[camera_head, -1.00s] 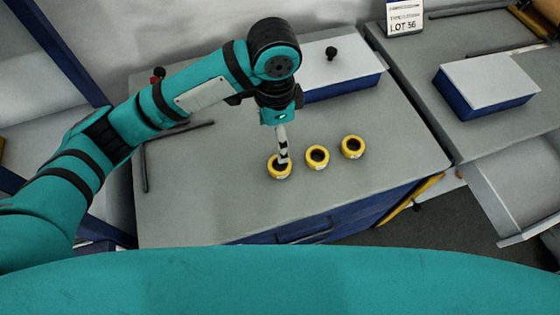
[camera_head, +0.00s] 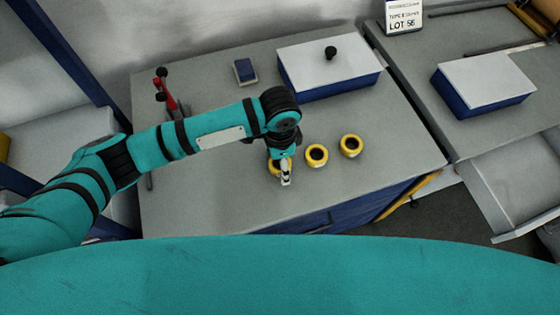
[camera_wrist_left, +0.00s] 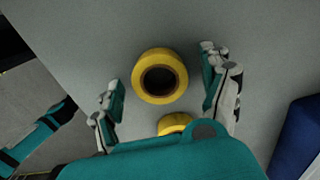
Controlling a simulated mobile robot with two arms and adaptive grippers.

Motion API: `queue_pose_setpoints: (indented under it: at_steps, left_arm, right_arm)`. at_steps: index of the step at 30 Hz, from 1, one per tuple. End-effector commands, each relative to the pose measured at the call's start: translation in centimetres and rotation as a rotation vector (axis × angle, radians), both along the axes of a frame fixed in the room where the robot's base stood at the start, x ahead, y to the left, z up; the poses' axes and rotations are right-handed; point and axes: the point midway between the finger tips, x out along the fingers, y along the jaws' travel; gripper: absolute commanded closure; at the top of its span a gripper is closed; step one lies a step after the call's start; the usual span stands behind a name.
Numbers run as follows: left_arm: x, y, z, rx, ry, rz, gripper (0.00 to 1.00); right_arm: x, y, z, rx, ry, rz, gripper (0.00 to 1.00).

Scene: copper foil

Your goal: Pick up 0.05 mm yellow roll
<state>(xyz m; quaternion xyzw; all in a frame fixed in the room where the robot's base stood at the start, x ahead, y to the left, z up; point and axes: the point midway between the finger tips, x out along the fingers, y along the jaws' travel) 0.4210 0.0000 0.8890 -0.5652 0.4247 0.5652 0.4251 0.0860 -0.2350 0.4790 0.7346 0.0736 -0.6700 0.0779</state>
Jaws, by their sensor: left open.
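Three yellow rolls with dark centres stand in a row on the grey bench: the left roll (camera_head: 273,170), the middle roll (camera_head: 316,155) and the right roll (camera_head: 350,146). No thickness marking is readable, so I cannot tell which is 0.05 mm. My left gripper (camera_head: 286,181) is over the left roll and partly hides it. In the left wrist view, the open fingers of my left gripper (camera_wrist_left: 162,72) are spread on either side of one roll (camera_wrist_left: 146,88), apart from it. A second roll (camera_wrist_left: 174,122) is partly hidden by the gripper body. My right gripper is not in view.
A blue box with a white lid (camera_head: 330,65) stands behind the rolls. A small blue block (camera_head: 245,71) and a red-and-black tool (camera_head: 166,92) are at the back left. Another white-topped box (camera_head: 487,82) and a LOT sign (camera_head: 403,16) are on the right bench.

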Motion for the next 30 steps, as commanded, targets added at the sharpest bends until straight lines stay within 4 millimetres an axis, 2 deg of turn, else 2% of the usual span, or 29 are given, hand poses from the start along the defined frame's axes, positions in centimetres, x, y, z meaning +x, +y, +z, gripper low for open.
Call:
queue_pose_setpoints:
  at_steps: [5,18,30]
  left_arm:
    - [-0.01,-0.02,-0.01,0.0,0.0,-0.001,0.21]
    - [0.0,-0.03,0.04,0.0,0.0,-0.001,0.79]
    - [0.02,-0.08,0.62,-0.002,-0.002,-0.001,0.81]
  right_arm:
    - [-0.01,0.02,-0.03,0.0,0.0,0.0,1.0]
    - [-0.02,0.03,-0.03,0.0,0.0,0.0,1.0]
    - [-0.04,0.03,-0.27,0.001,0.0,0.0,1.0]
